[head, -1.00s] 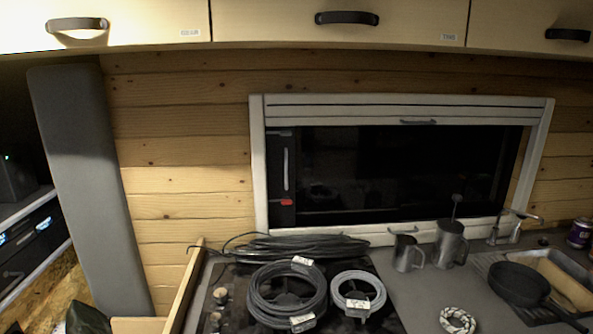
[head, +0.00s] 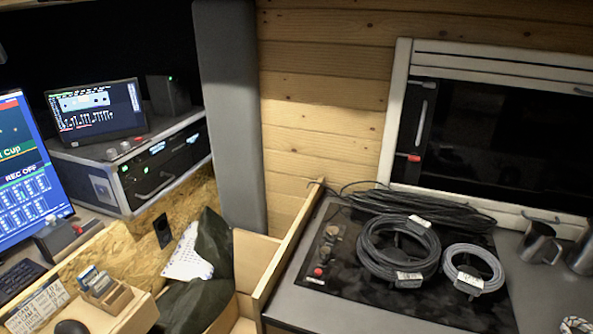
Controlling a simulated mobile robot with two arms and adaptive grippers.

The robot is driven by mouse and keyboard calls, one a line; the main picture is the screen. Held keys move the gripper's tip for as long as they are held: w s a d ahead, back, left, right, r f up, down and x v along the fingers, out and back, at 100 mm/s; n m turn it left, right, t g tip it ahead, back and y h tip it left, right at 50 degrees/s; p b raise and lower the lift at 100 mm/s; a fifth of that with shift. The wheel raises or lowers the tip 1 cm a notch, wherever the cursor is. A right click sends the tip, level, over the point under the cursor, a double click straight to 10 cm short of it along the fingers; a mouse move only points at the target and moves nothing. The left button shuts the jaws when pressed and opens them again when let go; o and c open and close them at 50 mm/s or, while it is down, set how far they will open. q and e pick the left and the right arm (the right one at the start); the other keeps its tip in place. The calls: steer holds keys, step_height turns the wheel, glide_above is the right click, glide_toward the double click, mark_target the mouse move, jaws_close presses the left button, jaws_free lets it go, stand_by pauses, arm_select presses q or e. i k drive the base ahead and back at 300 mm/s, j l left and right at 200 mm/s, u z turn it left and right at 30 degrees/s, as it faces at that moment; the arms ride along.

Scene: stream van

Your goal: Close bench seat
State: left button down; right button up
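A tall grey padded panel (head: 229,110) stands upright against the plank wall, left of centre in the head view. Below it is a light wooden bench box (head: 256,262), partly in view at the bottom edge. Its upper edges show and it looks open at the top. I cannot tell for sure whether the grey panel is the seat lid. A dark green fabric item (head: 212,245) with a white sheet (head: 187,253) lies left of the box. Neither gripper is in view.
A dark cooktop (head: 345,275) with coiled cables (head: 398,252) lies right of the bench box. At left are a monitor (head: 97,110), a grey equipment case (head: 160,170) and a desk with a small wooden card holder (head: 105,292). A framed window (head: 500,125) is at right.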

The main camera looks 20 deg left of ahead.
mark_target(254, 252)
steer(key=u, duration=1.35)
